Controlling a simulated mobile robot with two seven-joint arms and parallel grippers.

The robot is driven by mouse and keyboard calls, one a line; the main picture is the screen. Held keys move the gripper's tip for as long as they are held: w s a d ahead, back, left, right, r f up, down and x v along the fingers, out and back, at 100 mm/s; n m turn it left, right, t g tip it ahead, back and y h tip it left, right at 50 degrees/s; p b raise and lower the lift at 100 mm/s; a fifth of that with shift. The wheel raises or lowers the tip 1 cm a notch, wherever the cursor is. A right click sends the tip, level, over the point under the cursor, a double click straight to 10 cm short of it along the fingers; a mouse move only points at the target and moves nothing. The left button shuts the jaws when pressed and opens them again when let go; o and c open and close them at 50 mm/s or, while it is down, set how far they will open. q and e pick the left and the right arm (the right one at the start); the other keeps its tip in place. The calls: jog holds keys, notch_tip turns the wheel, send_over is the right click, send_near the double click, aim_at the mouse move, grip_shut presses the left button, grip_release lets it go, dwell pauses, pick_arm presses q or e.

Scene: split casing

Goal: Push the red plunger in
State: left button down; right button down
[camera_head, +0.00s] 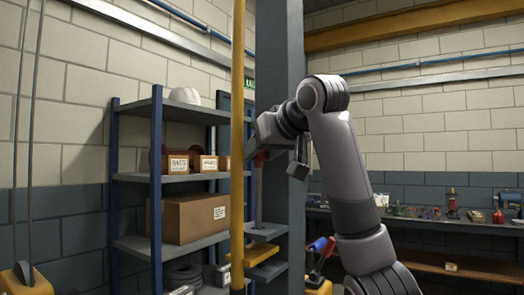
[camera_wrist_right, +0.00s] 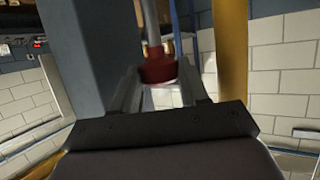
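The red plunger (camera_head: 260,158) shows as a small red head on a grey upright rod in front of the grey column in the head view. In the right wrist view its round red head (camera_wrist_right: 158,71) lies between my fingers, with the rod running away from it. My right gripper (camera_head: 280,168) is open at the plunger, its fingers on either side of the head. In the wrist view the right gripper (camera_wrist_right: 158,85) shows a finger to the left and one to the right of the red head. I cannot tell whether they touch it. My left gripper is out of view.
A yellow post (camera_head: 238,120) and a grey column (camera_head: 281,70) stand close to the gripper. A shelf rack (camera_head: 157,190) with a cardboard box (camera_head: 194,217) is at the left. A workbench (camera_head: 440,222) with small items is at the right.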

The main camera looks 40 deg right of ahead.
aim_at(260, 196)
notch_tip(260, 196, down, 8)
jog(key=b, duration=0.6)
jog(key=shift+f, duration=0.5)
jog(key=c, duration=0.6)
grip_release()
jog(key=shift+f, duration=0.1)
jog(key=shift+o, duration=0.2)
jog(key=shift+s+r, duration=0.2)
jog(key=b+v, duration=0.1)
jog(key=v, duration=0.5)
jog(key=shift+s+b, duration=0.3)
jog(key=shift+s, duration=0.05)
